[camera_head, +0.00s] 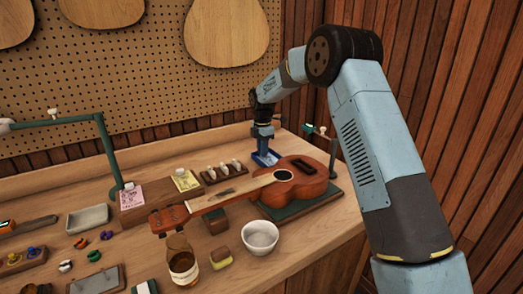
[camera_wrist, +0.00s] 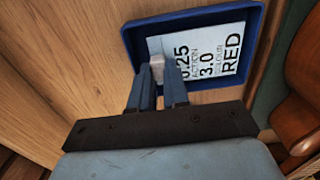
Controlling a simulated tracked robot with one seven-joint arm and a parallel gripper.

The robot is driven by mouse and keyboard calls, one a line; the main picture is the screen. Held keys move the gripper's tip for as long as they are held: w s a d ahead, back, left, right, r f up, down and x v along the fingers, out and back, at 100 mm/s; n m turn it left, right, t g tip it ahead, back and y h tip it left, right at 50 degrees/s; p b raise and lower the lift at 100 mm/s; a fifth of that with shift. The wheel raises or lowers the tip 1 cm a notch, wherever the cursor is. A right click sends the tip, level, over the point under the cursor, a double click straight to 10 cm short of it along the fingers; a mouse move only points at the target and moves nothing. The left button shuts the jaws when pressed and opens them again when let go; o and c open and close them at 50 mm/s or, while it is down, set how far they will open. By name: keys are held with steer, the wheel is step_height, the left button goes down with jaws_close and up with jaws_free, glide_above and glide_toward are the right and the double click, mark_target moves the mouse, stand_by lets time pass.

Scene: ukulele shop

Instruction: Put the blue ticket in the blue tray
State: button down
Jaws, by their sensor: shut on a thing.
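The blue ticket (camera_wrist: 208,58) is a pale blue card printed with dark text, including the word RED. In the wrist view it lies within the outline of the blue tray (camera_wrist: 255,45); I cannot tell if it rests on the tray floor. My gripper (camera_wrist: 166,72) is shut on the ticket's left edge, its fingers reaching over the tray's near rim. In the head view my gripper (camera_head: 263,142) points down over the tray (camera_head: 259,160) at the back of the bench, hiding part of it.
A ukulele (camera_head: 300,183) lies just right of and in front of the tray. A row of pegs (camera_head: 222,172) stands to its left, with a yellow ticket (camera_head: 186,181) and a pink ticket (camera_head: 131,194) beyond. A white bowl (camera_head: 260,237) and a jar (camera_head: 183,264) stand in front.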

steer(key=shift+f, duration=0.45)
steer(key=c, duration=1)
jaws_free()
steer(key=shift+c, duration=0.2)
